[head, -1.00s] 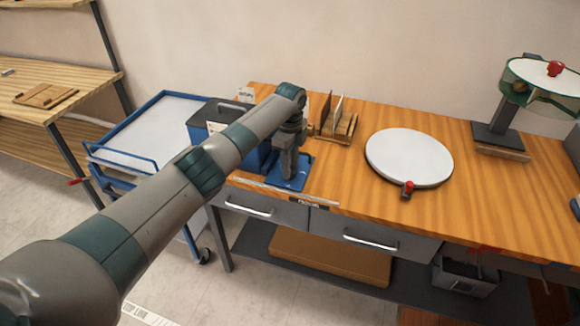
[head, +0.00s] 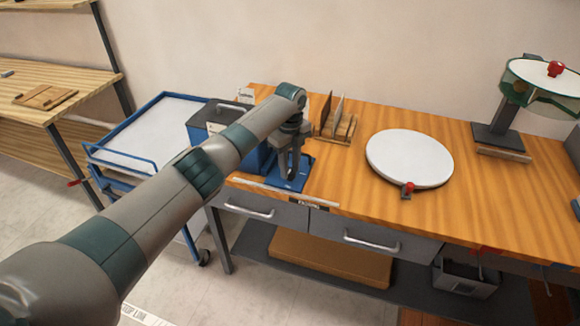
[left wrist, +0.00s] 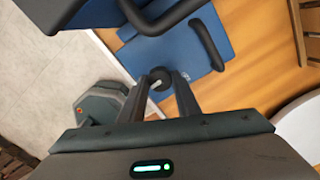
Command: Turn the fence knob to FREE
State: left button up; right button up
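My left gripper (head: 291,174) is over the blue plate (head: 304,181) at the front left of the wooden bench, pointing down. In the left wrist view, a small dark round knob (left wrist: 159,82) with a pale line on it lies between the tips of the left gripper (left wrist: 160,83). The fingers stand apart on either side of the knob, and I cannot tell whether they touch it. The blue machine body (left wrist: 187,50) lies just beyond. No label or FREE mark is readable. In the head view the knob is hidden by my gripper. My right gripper is out of view.
A wooden rack (head: 338,128) with upright boards stands behind the gripper. A round white turntable (head: 408,158) with a red knob (head: 408,187) is to the right. A blue cart (head: 150,130) stands left of the bench. The bench (head: 490,200) is clear around the turntable.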

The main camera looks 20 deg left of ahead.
aim_at(290, 170)
pick_arm(q)
jog(key=o, duration=0.3)
jog(key=shift+o, duration=0.2)
notch_tip(290, 170, up, 18)
jog(key=b, duration=0.4)
jog(key=shift+f, duration=0.25)
jog(key=shift+f, duration=0.1)
